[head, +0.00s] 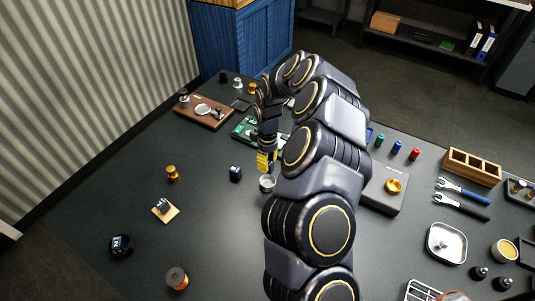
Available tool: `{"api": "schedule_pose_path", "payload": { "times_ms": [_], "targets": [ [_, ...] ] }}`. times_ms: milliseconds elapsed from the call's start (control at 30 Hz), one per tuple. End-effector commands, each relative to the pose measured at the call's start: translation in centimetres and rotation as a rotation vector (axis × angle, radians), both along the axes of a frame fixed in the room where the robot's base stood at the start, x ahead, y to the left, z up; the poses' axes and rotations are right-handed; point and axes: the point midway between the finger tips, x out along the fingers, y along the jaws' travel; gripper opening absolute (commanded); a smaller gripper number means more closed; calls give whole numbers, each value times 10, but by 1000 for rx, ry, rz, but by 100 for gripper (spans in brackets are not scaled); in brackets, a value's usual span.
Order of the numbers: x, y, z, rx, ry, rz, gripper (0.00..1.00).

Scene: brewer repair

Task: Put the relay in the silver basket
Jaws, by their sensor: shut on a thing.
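My gripper (265,148) points down near the middle of the table, partly hidden by its own dark fingers. It is shut on a small yellow block (262,162), which looks like the relay. The silver basket (267,184) is a small round metal cup standing on the dark table, just below the block in the head view. The block appears to be above and slightly behind the basket, apart from it. My arm hides the area right of the basket.
A small black block (236,173) stands left of the basket. A green board (243,128) lies behind. A brass piece (172,173), a wooden square (165,212) and a black round piece (121,245) stand farther left. The table between them is clear.

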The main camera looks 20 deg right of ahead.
Motion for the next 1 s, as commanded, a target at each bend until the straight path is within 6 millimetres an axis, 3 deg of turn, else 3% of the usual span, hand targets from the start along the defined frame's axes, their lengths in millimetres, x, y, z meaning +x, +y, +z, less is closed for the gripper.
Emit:
{"api": "schedule_pose_path", "payload": {
  "times_ms": [300,667,700,733,1000],
  "targets": [
    [0,0,-34,-1,1,0,0],
    [0,0,-39,-1,1,1,0],
    [-1,0,-39,-1,1,1,32],
    [0,0,-39,-1,1,1,43],
    [-1,0,-39,-1,1,1,43]
  ]
}}
